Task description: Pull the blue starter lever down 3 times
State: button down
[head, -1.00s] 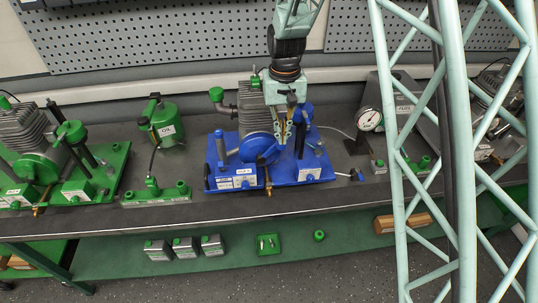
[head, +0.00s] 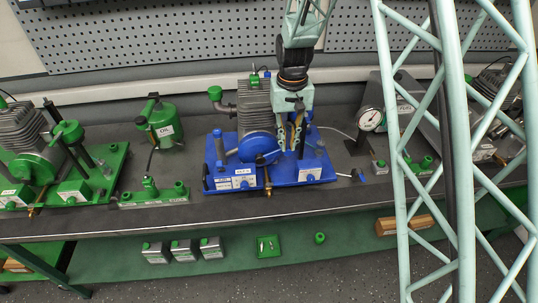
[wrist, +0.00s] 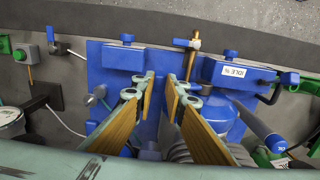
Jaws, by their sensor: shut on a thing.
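The blue test engine (head: 258,147) stands on a blue base plate (head: 210,166) in the middle of the bench in the head view. A slim dark post, which I take as the blue starter lever (head: 301,148), rises at the engine's right side. My gripper (head: 297,143) points down over it and is shut on it with its fingers a little apart. In the wrist view my gripper (wrist: 161,92) shows its two wooden-faced fingers with blue plate seen beyond the gap; the held part is not clear there.
A green engine (head: 35,165) and a green oil can (head: 160,118) stand to the left. A dial gauge (head: 370,118) stands to the right. A box labelled idle (wrist: 237,72) and a brass valve (wrist: 190,42) sit on the plate's front edge in the wrist view.

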jog(key=shift+s+a+f, duration=0.15)
jog(key=shift+s+f, duration=0.05)
jog(key=shift+f, duration=0.25)
jog(key=shift+a+r+p, duration=0.2)
jog(key=shift+r+p, duration=0.2)
jog(key=shift+r, duration=0.55)
jog(key=shift+a+r+p, duration=0.2)
jog(key=shift+r+p, duration=0.2)
jog(key=shift+r, duration=0.5)
jog(key=shift+w+d+r+p, duration=0.15)
jog(key=shift+r+p, duration=0.15)
jog(key=shift+r, duration=0.35)
jog(key=shift+d+r+p, duration=0.15)
jog(key=shift+r+p, duration=0.1)
jog(key=shift+r, duration=0.35)
jog(key=shift+d+r+p, duration=0.1)
jog(key=shift+r+p, duration=0.8)
jog(key=shift+r, duration=1.25)
jog(key=shift+r, duration=0.1)
